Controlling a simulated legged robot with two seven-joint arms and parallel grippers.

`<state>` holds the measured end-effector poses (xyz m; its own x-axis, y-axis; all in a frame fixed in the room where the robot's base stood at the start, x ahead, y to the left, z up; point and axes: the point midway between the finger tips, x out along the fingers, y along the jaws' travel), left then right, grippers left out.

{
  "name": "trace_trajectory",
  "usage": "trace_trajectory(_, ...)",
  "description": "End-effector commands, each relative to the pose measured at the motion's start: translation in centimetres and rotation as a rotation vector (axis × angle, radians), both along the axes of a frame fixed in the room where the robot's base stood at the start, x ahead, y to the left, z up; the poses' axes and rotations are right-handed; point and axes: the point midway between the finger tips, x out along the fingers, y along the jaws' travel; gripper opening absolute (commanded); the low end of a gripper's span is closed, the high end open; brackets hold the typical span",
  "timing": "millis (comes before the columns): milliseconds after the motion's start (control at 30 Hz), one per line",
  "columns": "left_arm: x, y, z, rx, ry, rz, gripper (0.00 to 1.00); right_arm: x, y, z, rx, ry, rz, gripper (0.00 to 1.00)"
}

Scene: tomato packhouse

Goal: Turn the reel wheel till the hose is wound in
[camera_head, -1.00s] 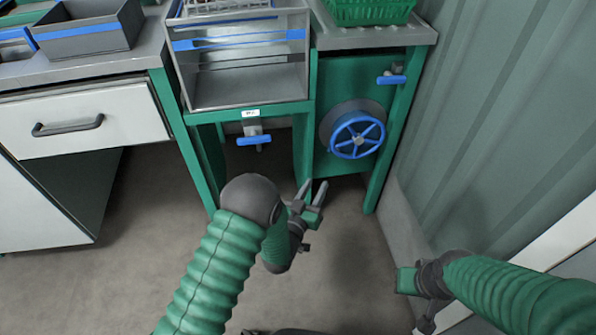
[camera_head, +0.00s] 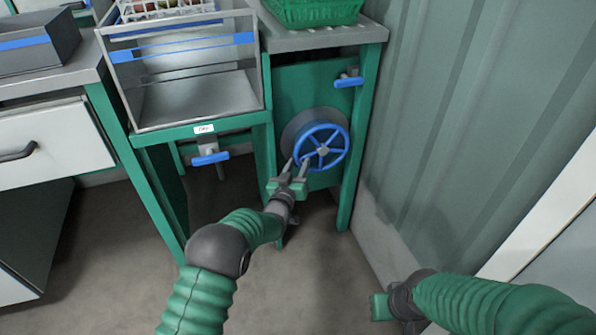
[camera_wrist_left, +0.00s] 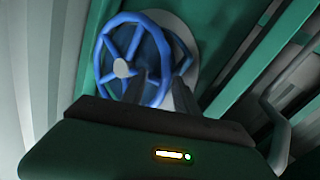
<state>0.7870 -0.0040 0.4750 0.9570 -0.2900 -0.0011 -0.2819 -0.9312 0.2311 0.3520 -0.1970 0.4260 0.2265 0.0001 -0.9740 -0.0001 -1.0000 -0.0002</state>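The reel wheel (camera_head: 321,147) is a blue spoked wheel in front of a round grey drum (camera_head: 298,128) on a green panel. It also shows in the left wrist view (camera_wrist_left: 122,68). My left gripper (camera_head: 297,162) is open at the wheel's lower left rim. In the left wrist view its two dark fingers (camera_wrist_left: 161,88) stand apart, with part of the rim showing between them; contact is unclear. I cannot make out a hose. My right gripper (camera_head: 380,306) is low at the right, away from the wheel, and its fingers are not clear.
A blue-handled valve (camera_head: 348,80) sits above the wheel and another (camera_head: 210,158) to its left. A grey open bin (camera_head: 190,127) and a green crate (camera_head: 309,12) stand above. A green table leg (camera_head: 359,158) and a corrugated wall (camera_head: 455,130) bound the right side.

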Motion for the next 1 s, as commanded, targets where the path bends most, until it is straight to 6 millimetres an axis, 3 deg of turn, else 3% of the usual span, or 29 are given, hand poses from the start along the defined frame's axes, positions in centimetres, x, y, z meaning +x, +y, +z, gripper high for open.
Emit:
trace_trajectory(233, 0.09, -0.03, 0.07, 0.000, 0.000, 0.000, 0.35, 0.01, 0.00, 0.03, 0.000, -0.001, 0.000, 0.00)
trace_trajectory(500, 0.08, -0.01, 0.05, 0.000, 0.000, 0.000, 0.00, 0.01, 0.00, 0.03, 0.000, 0.000, 0.000, 0.00)
trace_trajectory(1000, 0.06, 0.01, 0.01, 0.000, 0.001, 0.001, 0.00, 0.01, 0.00, 0.02, 0.000, 0.000, 0.000, 0.00)
